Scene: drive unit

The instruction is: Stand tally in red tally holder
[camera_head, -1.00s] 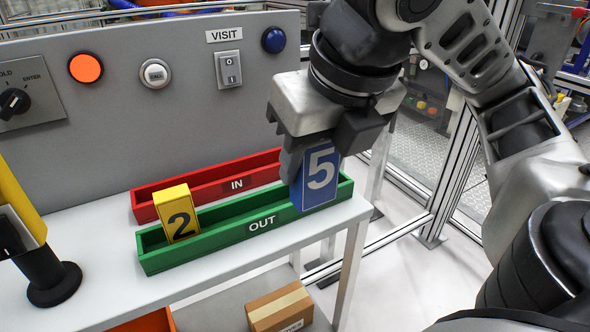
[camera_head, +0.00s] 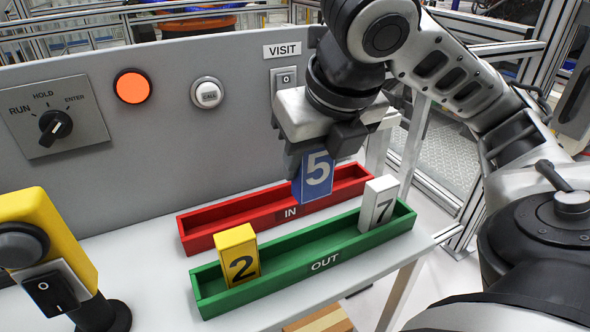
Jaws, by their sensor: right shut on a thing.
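The blue tally (camera_head: 318,178), marked 5, is upright in my right gripper (camera_head: 318,152), which is shut on its top. It is at the right part of the red holder (camera_head: 207,241), marked IN. Its lower end overlaps the holder's front wall in the picture, and I cannot tell whether it touches the holder's floor. A yellow tally (camera_head: 238,255), marked 2, stands at the left end of the green holder (camera_head: 290,262), marked OUT. A white tally (camera_head: 379,205), marked 7, stands near that holder's right end. My left gripper is not in view.
A yellow switch post (camera_head: 50,245) stands at the front left. White table is clear left of the holders.

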